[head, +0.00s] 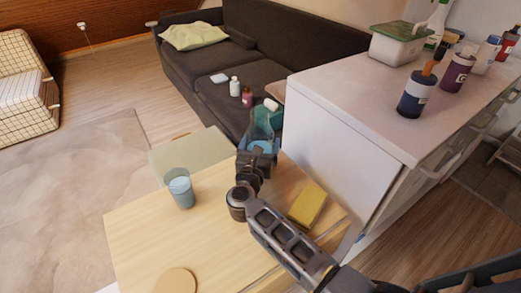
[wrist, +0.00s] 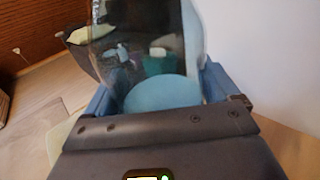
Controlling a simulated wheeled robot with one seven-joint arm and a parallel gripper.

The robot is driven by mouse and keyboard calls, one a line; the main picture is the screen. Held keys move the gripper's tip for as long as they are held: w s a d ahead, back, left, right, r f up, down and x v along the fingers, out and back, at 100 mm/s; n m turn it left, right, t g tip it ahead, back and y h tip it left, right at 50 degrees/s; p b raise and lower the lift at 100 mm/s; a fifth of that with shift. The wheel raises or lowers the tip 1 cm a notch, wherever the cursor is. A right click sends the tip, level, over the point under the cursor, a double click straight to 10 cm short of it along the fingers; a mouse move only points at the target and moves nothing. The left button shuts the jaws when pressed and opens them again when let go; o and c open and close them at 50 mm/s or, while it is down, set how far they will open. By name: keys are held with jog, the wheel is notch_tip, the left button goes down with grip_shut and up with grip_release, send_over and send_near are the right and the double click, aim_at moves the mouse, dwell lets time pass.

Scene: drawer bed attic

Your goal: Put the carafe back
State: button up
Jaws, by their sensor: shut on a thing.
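The carafe (head: 265,123) is a clear vessel with pale blue liquid low inside. My gripper (head: 261,146) is shut on it and holds it beyond the far edge of the light wooden table (head: 135,235), close to the white counter's left side. In the wrist view the carafe (wrist: 165,92) stands between my two blue fingers (wrist: 158,95), its top cut off by the frame. A round wooden coaster (head: 176,282) lies bare at the table's near edge.
The white counter (head: 345,130) holds several bottles and a green-lidded box (head: 397,45). A dark sofa (head: 215,75) is behind.

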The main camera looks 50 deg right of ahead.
jog(key=shift+f, duration=0.7)
jog(key=shift+f, duration=0.2)
jog(key=o, duration=1)
jog(key=shift+r, duration=0.25)
jog(key=v, duration=1.2)
jog(key=shift+b, duration=0.4)
jog(key=shift+s, duration=0.1)
